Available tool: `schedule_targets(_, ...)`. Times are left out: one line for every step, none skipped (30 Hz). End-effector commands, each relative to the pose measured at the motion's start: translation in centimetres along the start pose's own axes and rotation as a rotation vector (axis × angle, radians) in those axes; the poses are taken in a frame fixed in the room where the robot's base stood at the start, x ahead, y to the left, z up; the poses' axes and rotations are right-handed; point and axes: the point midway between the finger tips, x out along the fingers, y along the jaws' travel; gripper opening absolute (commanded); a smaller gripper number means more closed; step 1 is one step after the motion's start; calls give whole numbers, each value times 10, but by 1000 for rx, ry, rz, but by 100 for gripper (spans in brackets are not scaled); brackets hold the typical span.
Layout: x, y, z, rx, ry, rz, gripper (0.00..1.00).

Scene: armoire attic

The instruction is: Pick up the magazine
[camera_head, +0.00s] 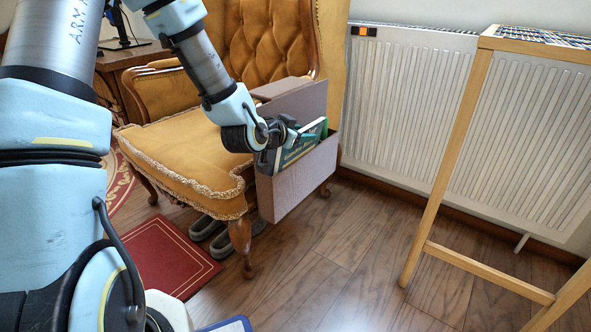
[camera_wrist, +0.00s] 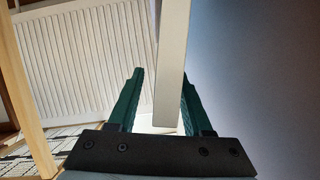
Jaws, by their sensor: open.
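Magazines (camera_head: 300,147) with green and dark covers stand upright in a mauve-brown holder (camera_head: 298,182) at the chair's side. Their upper parts show above the front wall; the rest is hidden inside. My gripper (camera_head: 290,130) is at the top of the holder, close to the magazines, and partly hides them. In the wrist view, my gripper's two green fingers (camera_wrist: 160,98) are apart. A pale upright strip (camera_wrist: 172,65) shows between them, nearer the right finger. I cannot tell whether it is a magazine or the holder's edge, or whether it is touched. A large blue-grey surface (camera_wrist: 255,70) fills the right side.
A yellow tufted armchair (camera_head: 185,155) stands left of and behind the holder. A white radiator (camera_head: 405,100) lines the wall. A wooden-legged stand (camera_head: 450,150) is at the right. Shoes (camera_head: 225,237) and a red mat (camera_head: 160,258) lie below. Wood floor ahead is clear.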

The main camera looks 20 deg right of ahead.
Motion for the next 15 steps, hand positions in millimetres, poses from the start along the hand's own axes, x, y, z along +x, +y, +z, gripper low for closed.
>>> schedule_targets(6, 1, 1, -1, 1, 1, 50)
schedule_targets(7, 1, 1, -1, 0, 1, 50)
schedule_targets(9, 1, 1, -1, 0, 1, 50)
schedule_targets(10, 0, 0, -1, 0, 1, 50)
schedule_targets(10, 0, 0, -1, -1, 1, 50)
schedule_targets(10, 0, 0, -1, -1, 1, 50)
schedule_targets(10, 0, 0, -1, -1, 1, 50)
schedule_targets(10, 0, 0, -1, -1, 1, 50)
schedule_targets(10, 0, 0, -1, -1, 1, 50)
schedule_targets(10, 0, 0, -1, -1, 1, 50)
schedule_targets(10, 0, 0, -1, -1, 1, 47)
schedule_targets(10, 0, 0, -1, -1, 1, 42)
schedule_targets(10, 0, 0, -1, -1, 1, 39)
schedule_targets(9, 0, 0, -1, -1, 1, 35)
schedule_targets(9, 0, 0, -1, -1, 1, 31)
